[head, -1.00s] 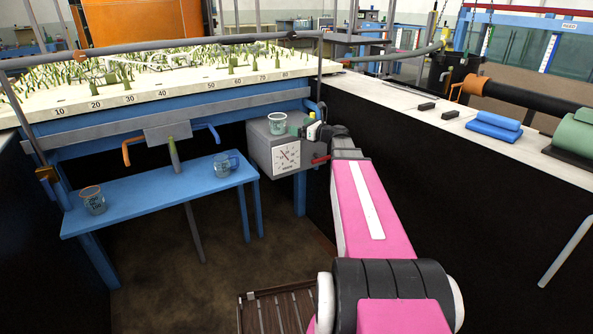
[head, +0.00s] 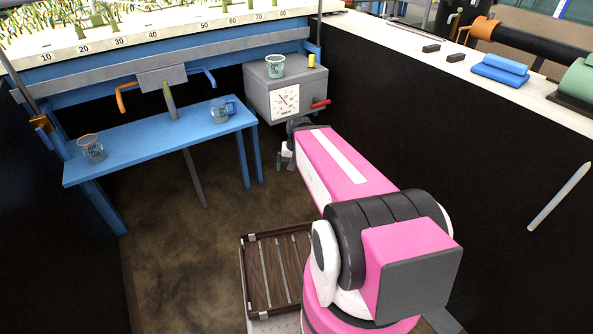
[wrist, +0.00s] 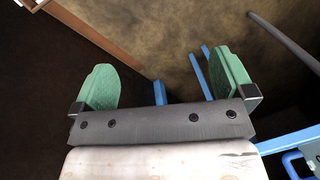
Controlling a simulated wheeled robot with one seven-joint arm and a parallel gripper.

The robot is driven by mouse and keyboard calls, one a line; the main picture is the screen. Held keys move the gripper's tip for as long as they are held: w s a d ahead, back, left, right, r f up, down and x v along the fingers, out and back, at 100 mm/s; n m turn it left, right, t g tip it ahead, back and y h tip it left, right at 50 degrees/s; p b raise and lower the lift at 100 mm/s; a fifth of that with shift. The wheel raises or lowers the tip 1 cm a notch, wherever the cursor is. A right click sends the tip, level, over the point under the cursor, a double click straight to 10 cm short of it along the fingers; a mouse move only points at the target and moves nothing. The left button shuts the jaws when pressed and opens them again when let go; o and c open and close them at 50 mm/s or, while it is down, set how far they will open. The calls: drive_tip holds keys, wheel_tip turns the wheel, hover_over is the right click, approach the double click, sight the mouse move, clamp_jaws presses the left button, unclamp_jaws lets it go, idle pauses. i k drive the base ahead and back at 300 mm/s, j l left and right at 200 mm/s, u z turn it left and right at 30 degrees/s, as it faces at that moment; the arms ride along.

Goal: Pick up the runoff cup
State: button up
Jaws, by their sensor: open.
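Three clear cups show in the head view, and I cannot tell which is the runoff cup. One with an orange rim (head: 92,150) stands at the left of the blue bench (head: 150,153). One with a blue handle (head: 220,112) stands near the bench's right end. One with a pale rim (head: 275,68) stands on the grey dial box (head: 284,97). My gripper (head: 284,160) is below the box, right of the bench, apart from every cup. In the wrist view my gripper (wrist: 164,82) is open and empty, its green fingers wide apart above the floor.
A slatted wooden crate (head: 278,272) stands on the floor near my base. A red lever (head: 320,104) sticks out of the dial box. Orange and blue handles hang above the bench. A dark wall closes the right side. The floor before the bench is clear.

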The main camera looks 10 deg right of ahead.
sight(90, 145)
drive_tip(key=u, duration=1.55)
drive_tip(key=j, duration=0.1)
